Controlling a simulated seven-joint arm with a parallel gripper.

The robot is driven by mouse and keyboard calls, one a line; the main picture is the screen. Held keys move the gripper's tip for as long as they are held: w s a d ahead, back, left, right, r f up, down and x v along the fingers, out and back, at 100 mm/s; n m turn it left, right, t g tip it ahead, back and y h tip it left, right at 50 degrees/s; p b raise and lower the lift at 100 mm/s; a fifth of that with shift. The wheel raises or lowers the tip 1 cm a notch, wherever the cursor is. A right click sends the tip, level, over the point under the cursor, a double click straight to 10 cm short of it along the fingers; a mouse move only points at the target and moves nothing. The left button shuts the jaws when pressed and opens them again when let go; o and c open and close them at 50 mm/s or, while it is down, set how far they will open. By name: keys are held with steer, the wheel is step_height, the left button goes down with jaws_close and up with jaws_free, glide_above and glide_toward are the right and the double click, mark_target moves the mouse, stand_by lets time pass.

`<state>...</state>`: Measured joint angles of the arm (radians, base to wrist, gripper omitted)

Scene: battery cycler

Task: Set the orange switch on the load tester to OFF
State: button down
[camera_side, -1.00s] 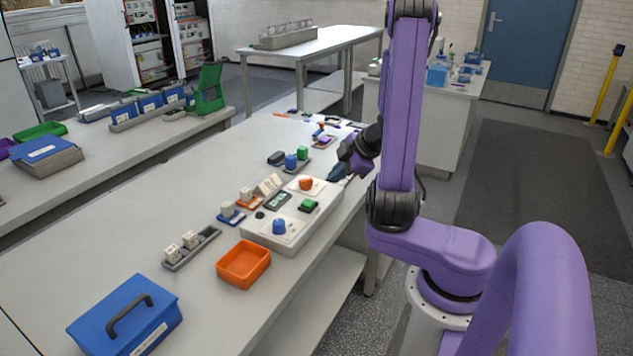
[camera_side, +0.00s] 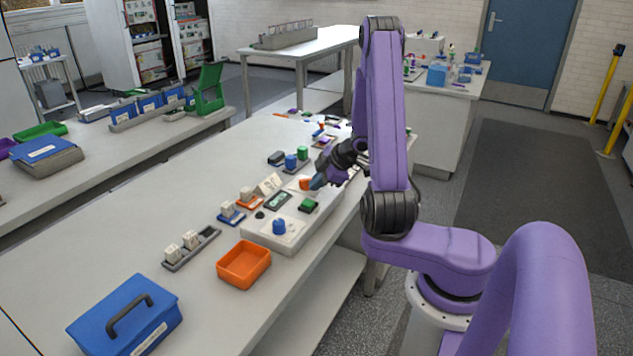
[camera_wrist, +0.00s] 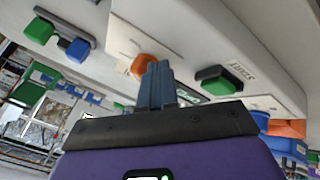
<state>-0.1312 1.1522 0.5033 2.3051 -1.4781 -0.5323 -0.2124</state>
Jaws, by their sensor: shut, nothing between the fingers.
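The load tester (camera_side: 262,232) is a pale box on the bench, with an orange switch (camera_side: 304,184), a blue knob (camera_side: 279,227), a green button (camera_side: 308,205) and a small display (camera_side: 278,201). My gripper (camera_side: 316,183) is shut and empty, its fingertips right beside the orange switch. In the wrist view the shut fingers (camera_wrist: 157,75) partly cover the orange switch (camera_wrist: 141,65); I cannot tell whether they touch it. The green button (camera_wrist: 222,85) shows to their right. I cannot read the switch's setting.
An orange tray (camera_side: 244,281) and a blue toolbox (camera_side: 125,318) stand near the front of the bench. Blue and green blocks (camera_side: 296,159) sit just behind the tester.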

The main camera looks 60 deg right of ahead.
steer(key=shift+w+d, duration=0.25)
steer(key=shift+w, duration=0.05)
stand_by(0.4)
steer(key=shift+d+n+y, duration=0.1)
steer(key=shift+n+y, duration=0.3)
steer(key=shift+n, duration=0.2)
steer(key=shift+d+n+y, duration=0.2)
steer(key=shift+n+y, duration=0.25)
steer(key=shift+n, duration=0.25)
steer(key=shift+d+n+y, duration=0.15)
steer(key=shift+n+y, duration=0.3)
steer(key=shift+n, duration=0.25)
steer(key=shift+d+n+g, duration=0.3)
steer(key=shift+d+n, duration=0.1)
steer(key=shift+d, duration=0.05)
steer(key=n+y, duration=0.1)
steer(key=n+g+y, duration=0.1)
steer(key=d+n, duration=0.1)
steer(key=n, duration=0.1)
steer(key=shift+w+y, duration=0.3)
steer(key=shift+y, duration=0.1)
steer(key=shift+w+d, duration=0.35)
steer(key=shift+d, duration=0.05)
steer(key=shift+a, duration=0.1)
